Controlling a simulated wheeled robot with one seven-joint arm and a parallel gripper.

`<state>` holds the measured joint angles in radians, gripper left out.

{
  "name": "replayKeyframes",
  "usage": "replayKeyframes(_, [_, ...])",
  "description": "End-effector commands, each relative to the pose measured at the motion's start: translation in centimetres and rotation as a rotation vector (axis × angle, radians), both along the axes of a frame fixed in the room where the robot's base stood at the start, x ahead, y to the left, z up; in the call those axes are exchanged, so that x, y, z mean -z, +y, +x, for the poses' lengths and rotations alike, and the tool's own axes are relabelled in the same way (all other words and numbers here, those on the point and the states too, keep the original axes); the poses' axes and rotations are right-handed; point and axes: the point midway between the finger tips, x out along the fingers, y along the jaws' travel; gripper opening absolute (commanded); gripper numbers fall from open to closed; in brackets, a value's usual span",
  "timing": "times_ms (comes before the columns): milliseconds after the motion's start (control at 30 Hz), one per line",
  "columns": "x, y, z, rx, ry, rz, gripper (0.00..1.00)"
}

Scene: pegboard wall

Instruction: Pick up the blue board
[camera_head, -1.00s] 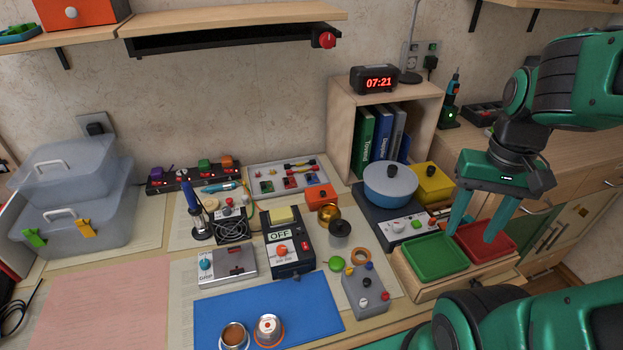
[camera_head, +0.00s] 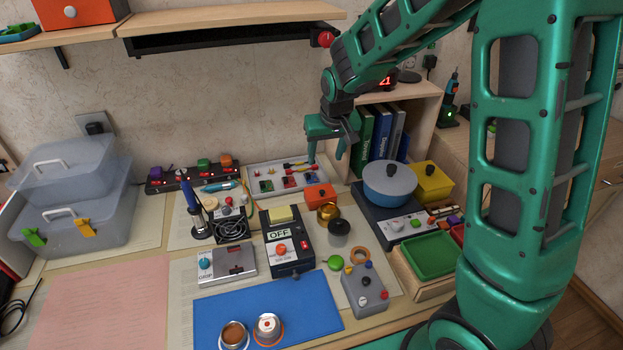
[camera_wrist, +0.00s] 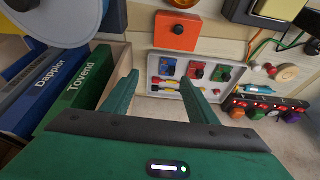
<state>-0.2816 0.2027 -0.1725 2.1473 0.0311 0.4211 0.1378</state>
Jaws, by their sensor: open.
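The blue board (camera_wrist: 167,57) is a small blue piece at the left end of a row of boards in the grey tray (camera_wrist: 150,88), in the wrist view. In the head view it lies at the right end of that row (camera_head: 311,179). A red board (camera_wrist: 197,70) and a green board (camera_wrist: 222,74) lie beside it. My gripper (camera_head: 326,158) is open and empty, above and beside the tray's right end. In the wrist view its fingers (camera_wrist: 159,78) are apart, pointing toward the tray, with the blue board beyond them.
The wooden shelf box with upright binders (camera_head: 382,132) stands close to the right of my gripper. A blue pot (camera_head: 390,184) and an orange block (camera_head: 319,195) are nearby. Small yellow and red tools (camera_head: 300,166) lie in the tray. The wall is behind.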

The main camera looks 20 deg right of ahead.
Motion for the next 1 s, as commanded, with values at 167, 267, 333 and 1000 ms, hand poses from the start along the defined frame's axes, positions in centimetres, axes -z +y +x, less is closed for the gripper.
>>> replayKeyframes(167, [1.3,2.4,2.0,-0.036,-0.023,0.004,0.53])
replayKeyframes(267, [2.1,2.6,2.5,-0.040,-0.026,0.004,0.53])
replayKeyframes(333, [3.1,2.5,2.9,-0.039,-0.026,0.005,0.53])
replayKeyframes(1000, [9.3,1.6,5.8,-0.036,-0.024,0.005,0.53])
